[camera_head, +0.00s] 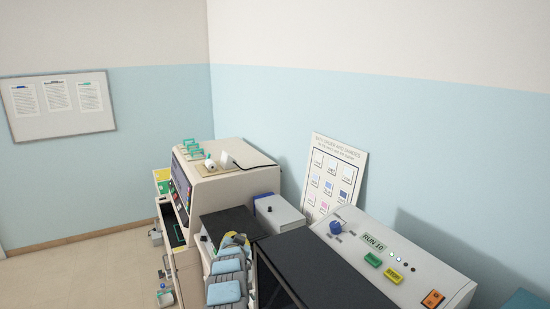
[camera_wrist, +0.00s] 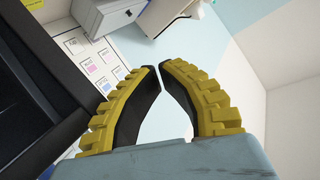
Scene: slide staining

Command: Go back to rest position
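My gripper (camera_wrist: 158,68) fills the middle of the wrist view. Its two dark fingers with ribbed yellow backs curve toward each other, and their tips nearly meet. Nothing shows between them; only pale blue wall is visible through the gap. In the head view, my blue-grey arm is folded at lower centre, beside the dark-topped machine. Small yellow and black parts of my gripper (camera_head: 234,240) show at the arm's far end. The finger state cannot be read there.
A beige stainer (camera_head: 232,185) with green-handled racks stands behind. A control panel (camera_head: 395,262) with coloured buttons is at right, in front of a shade chart (camera_head: 333,178) leaning on the wall. A grey box (camera_head: 279,213) stands between. Open floor (camera_head: 85,275) lies at left.

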